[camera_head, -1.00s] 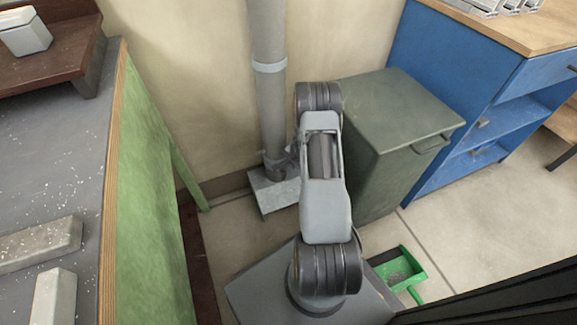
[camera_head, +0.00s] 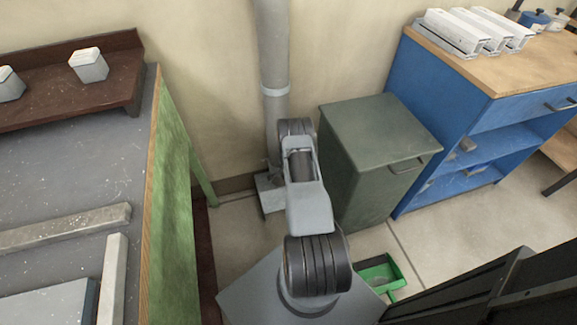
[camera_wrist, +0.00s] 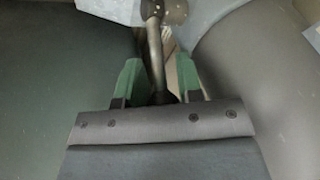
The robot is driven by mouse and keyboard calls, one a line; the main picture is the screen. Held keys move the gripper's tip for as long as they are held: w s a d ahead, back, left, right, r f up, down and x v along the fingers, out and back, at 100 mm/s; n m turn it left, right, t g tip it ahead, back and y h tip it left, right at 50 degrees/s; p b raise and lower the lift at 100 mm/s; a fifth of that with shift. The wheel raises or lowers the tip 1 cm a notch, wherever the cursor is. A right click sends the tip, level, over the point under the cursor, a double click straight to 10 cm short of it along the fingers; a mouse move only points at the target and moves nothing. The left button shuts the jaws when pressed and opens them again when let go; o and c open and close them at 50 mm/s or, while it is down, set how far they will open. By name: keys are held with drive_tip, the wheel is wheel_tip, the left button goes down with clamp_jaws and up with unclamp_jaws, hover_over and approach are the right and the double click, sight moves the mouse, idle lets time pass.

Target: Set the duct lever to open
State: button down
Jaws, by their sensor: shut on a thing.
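The duct (camera_head: 275,90) is a grey vertical pipe with a pale collar against the wall in the head view. It fills the right of the wrist view (camera_wrist: 265,80). The lever (camera_wrist: 156,50) is a thin metal rod running down from a round pivot (camera_wrist: 165,10) to a dark end between my fingers. My gripper (camera_wrist: 158,75) has two green fingers, one each side of the lever, and is shut on it near its dark end. In the head view my arm mostly hides the lever and gripper. I see no open or closed marking.
A dark green bin (camera_head: 375,130) stands close right of the duct. A blue cabinet (camera_head: 455,120) is beyond it. The green-sided workbench (camera_head: 172,210) is at left. A green dustpan (camera_head: 380,274) lies on the floor at lower right.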

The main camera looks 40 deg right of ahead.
drive_tip(key=shift+w+r, duration=0.25)
drive_tip(key=c, duration=0.8)
unclamp_jaws()
drive_tip(key=shift+s+a+f, duration=0.1)
drive_tip(key=shift+s, duration=0.1)
drive_tip(key=shift+p, duration=0.35)
